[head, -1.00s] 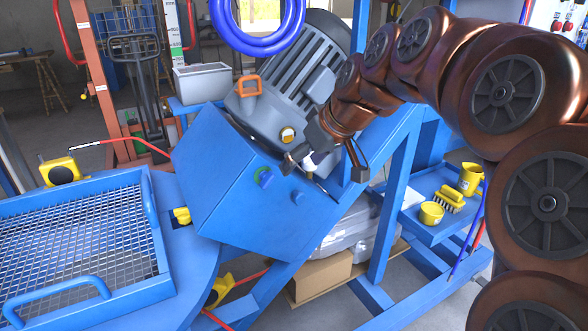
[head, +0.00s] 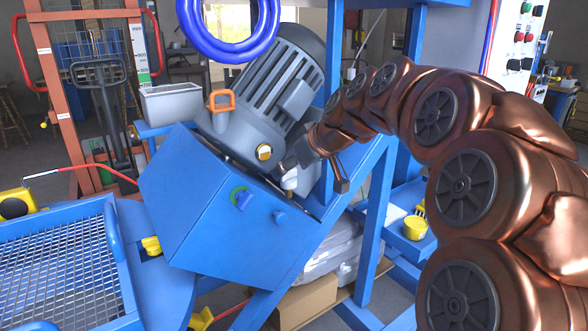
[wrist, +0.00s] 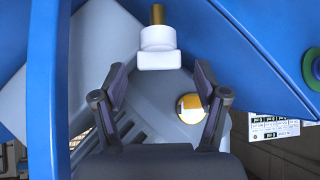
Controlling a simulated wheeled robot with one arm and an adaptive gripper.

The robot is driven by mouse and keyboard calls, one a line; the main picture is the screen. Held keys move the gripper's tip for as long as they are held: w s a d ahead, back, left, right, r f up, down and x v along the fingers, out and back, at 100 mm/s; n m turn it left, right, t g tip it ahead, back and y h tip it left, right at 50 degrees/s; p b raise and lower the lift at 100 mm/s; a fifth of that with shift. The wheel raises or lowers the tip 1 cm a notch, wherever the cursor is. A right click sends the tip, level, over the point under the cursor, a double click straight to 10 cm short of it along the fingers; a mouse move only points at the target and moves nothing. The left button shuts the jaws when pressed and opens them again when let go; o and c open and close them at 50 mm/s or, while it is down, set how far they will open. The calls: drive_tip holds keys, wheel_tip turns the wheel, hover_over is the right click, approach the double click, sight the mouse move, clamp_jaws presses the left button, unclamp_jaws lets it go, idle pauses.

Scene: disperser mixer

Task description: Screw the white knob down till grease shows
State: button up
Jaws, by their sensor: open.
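The white knob (wrist: 158,50) shows in the wrist view, centred between and just beyond my fingertips, with a brass-coloured stem (wrist: 158,14) above it. In the head view the white knob (head: 290,184) is small, at the upper right edge of the blue slanted housing, below the grey motor (head: 275,85). My gripper (wrist: 160,76) is open, with a finger on each side and a gap between each finger and the knob. In the head view my gripper (head: 292,163) is right by the knob and partly covers it. I see no grease.
A blue hose ring (head: 230,55) hangs above the motor. A blue frame post stands close beside my arm. A mesh-covered tray (head: 48,262) is at the left; a yellow cup (head: 415,227) is at the right.

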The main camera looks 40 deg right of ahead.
drive_tip(key=shift+w+f, duration=0.35)
drive_tip(key=c, duration=1.1)
drive_tip(key=shift+d, duration=0.25)
drive_tip(key=shift+c, duration=0.2)
drive_tip(key=shift+a, duration=0.2)
drive_tip(key=m+h+p, duration=0.1)
drive_tip(key=m, duration=0.1)
drive_tip(key=m+h+p, duration=0.1)
drive_tip(key=m+h, duration=0.1)
drive_tip(key=shift+a+r+p, duration=0.2)
drive_tip(key=shift+p, duration=0.2)
drive_tip(key=m+g+h+p, duration=0.1)
drive_tip(key=m+h+p, duration=0.1)
drive_tip(key=m, duration=0.1)
drive_tip(key=shift+a+m+g+h, duration=0.1)
drive_tip(key=shift+m+g+h, duration=0.2)
drive_tip(key=shift+h, duration=0.1)
drive_tip(key=shift+w+f+m+g+h+p, duration=0.15)
drive_tip(key=shift+m+g+h+p, duration=0.55)
drive_tip(key=shift+m, duration=0.7)
drive_tip(key=shift+a, duration=0.1)
